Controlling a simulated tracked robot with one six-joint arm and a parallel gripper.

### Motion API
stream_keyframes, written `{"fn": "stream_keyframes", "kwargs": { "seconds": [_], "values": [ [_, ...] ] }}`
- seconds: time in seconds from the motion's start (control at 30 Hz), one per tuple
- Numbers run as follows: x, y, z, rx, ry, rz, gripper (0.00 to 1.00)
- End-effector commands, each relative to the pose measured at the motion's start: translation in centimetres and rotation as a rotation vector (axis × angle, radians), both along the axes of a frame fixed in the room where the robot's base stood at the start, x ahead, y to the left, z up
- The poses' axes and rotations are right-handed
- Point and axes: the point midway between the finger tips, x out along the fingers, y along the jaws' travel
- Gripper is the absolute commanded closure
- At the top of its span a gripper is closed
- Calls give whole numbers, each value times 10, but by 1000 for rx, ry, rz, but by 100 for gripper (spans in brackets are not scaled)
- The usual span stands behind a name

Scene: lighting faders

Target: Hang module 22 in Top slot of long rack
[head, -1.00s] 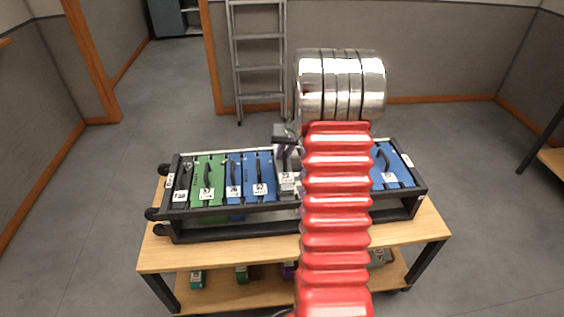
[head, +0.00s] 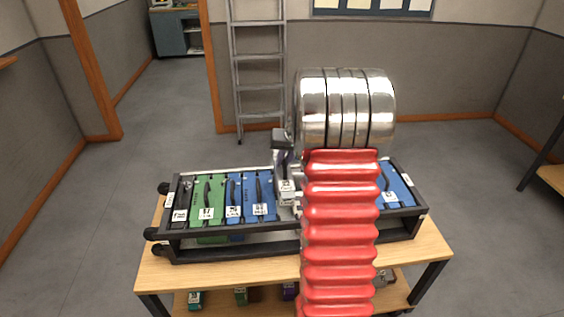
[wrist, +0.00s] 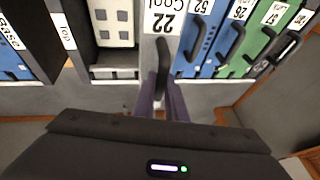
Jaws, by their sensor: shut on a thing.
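Module 22 (wrist: 162,45) is a pale grey plate with a dark handle and a label reading 22 Cool. In the wrist view my gripper (wrist: 163,98) is shut on its handle. In the head view module 22 (head: 287,187) shows left of my red arm, which hides most of my gripper. The long rack (head: 236,229) is a black frame on a wooden table. A Top label (wrist: 65,38) marks the rack at left in the wrist view, with a dark gap beside it. I cannot tell how far module 22 stands clear of the rack.
Blue modules (wrist: 208,40) and green modules (wrist: 247,45) stand right of module 22 in the wrist view. A pale module (wrist: 112,25) stands left of it. The table (head: 420,249) has a lower shelf with several small items. A ladder (head: 257,75) leans behind.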

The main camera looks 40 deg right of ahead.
Motion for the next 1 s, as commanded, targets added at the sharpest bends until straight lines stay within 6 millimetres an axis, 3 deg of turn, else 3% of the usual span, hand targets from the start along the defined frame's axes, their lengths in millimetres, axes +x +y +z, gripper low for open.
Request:
{"fn": "stream_keyframes", "kwargs": {
  "seconds": [1.0],
  "values": [
    [1, -1, 48, -3, -4, -1, 100]
  ]
}}
